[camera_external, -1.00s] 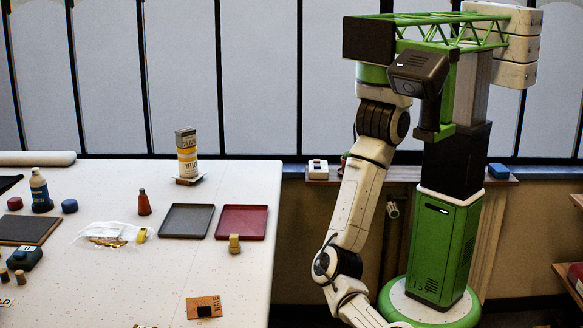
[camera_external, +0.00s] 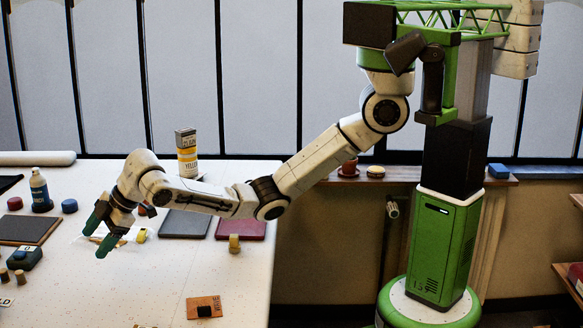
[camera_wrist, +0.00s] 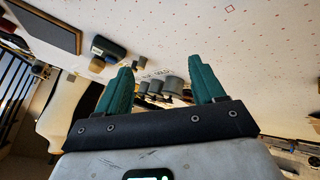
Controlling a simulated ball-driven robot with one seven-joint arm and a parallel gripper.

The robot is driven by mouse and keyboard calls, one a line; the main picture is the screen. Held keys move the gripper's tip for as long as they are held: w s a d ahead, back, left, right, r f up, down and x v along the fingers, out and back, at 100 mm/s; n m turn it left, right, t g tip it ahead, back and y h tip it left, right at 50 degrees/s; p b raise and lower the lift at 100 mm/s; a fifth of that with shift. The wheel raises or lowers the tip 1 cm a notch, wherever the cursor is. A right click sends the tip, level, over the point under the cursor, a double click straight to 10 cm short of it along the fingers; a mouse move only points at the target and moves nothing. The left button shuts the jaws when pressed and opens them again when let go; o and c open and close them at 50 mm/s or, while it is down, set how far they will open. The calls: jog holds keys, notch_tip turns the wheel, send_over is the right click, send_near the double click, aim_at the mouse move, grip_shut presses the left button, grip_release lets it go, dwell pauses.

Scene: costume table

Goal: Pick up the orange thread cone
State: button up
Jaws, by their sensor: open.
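The orange thread cone (camera_external: 142,211) stands on the table, mostly hidden behind my wrist in the outside view; only a small orange-red patch shows. My gripper (camera_external: 95,244) is open and empty, with its green fingers pointing down and left over the table. I cannot make out the cone in that view.
A grey tray (camera_external: 186,224) and a red tray (camera_external: 240,228) lie beneath and beside my forearm. A yellow-labelled box (camera_external: 187,150) stands behind my arm. A blue bottle (camera_external: 40,190) stands at left. The table's front middle is fairly clear around an orange card (camera_external: 204,299).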

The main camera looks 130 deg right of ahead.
jog(key=s+d+r+m+g, duration=0.15)
jog(key=s+d+m, duration=0.25)
jog(key=s+d, duration=0.85)
jog(key=m+g+y, duration=0.1)
jog(key=m+g, duration=0.1)
jog(key=m, duration=0.2)
send_near(143, 201)
jog(key=shift+y, duration=0.3)
jog(key=d+f, duration=0.3)
jog(key=shift+w+d+f, duration=0.1)
jog(key=shift+w+f, duration=0.1)
jog(key=shift+f, duration=0.05)
jog(key=shift+w+x, duration=0.15)
jog(key=shift+x, duration=1.35)
jog(key=shift+w+x, duration=0.15)
jog(key=shift+x, duration=1.4)
jog(key=shift+r, duration=0.1)
jog(key=c, duration=1.1)
jog(key=shift+r+t, duration=0.1)
jog(key=shift+t, duration=0.15)
